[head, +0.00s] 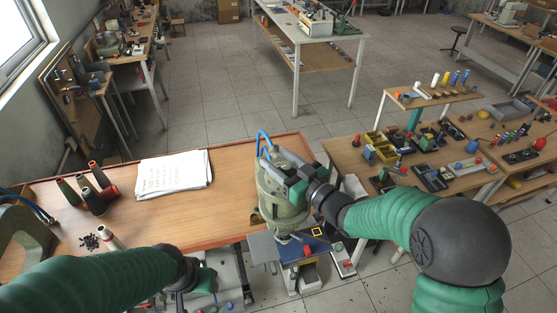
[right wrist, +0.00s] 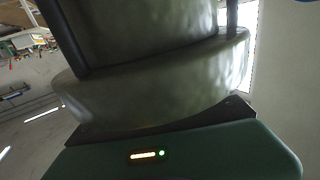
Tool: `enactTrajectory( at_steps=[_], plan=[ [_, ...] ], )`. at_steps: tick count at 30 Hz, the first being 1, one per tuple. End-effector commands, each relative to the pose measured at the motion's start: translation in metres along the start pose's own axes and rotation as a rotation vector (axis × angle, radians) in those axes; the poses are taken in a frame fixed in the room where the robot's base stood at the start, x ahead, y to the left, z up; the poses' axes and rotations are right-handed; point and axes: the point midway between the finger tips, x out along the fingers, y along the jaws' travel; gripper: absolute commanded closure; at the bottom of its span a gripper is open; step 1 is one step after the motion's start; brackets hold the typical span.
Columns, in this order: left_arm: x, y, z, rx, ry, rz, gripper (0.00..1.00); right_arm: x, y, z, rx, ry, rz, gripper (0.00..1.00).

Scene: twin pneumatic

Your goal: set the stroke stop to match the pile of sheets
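The pile of sheets (head: 172,174) lies flat on the wooden bench, its top page bearing faint writing. A grey-green cylindrical machine (head: 284,208) with a blue hose on top stands at the bench's right end. My right gripper (head: 292,178) is at the upper part of this machine. In the right wrist view the rounded grey-green body (right wrist: 155,75) fills the picture between two dark bars; I cannot tell whether the jaws press on it. The stroke stop cannot be made out clearly. My left gripper (head: 206,281) hangs over the bench's front edge, its fingertips unclear.
Several thread spools (head: 92,200) stand on the bench's left, with small dark pieces (head: 88,241) and a pale cone (head: 109,237) nearby. A side table (head: 345,158) with bins and fittings stands close on the right. The bench's middle (head: 195,222) is clear.

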Motion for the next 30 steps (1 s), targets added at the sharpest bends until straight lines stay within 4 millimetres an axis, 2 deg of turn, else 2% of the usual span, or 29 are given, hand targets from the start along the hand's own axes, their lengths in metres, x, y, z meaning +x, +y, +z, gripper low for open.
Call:
enactTrajectory(
  at_steps=[5,8,11,21,25,30],
  plan=[
    [0.001,0.0,0.0,0.0,0.0,0.0,0.52,-0.002,0.0,0.0,0.0,0.0,0.0,0.52],
    [0.008,0.0,0.002,0.0,0.0,0.0,0.52,-0.013,0.001,0.002,-0.001,0.001,0.002,0.52],
    [0.018,0.0,0.004,0.0,0.0,0.0,0.52,-0.035,0.001,0.005,-0.002,0.001,0.004,0.52],
    [0.047,0.0,0.011,0.0,0.0,0.0,0.52,-0.133,0.003,0.004,-0.002,0.0,0.005,0.52],
    [0.051,0.0,0.012,0.0,0.0,0.0,0.52,-0.156,0.002,0.004,0.0,-0.001,0.003,0.52],
    [0.052,0.0,0.012,0.0,0.0,0.0,0.52,-0.166,0.002,0.002,0.001,-0.002,0.0,0.52]
  ],
)
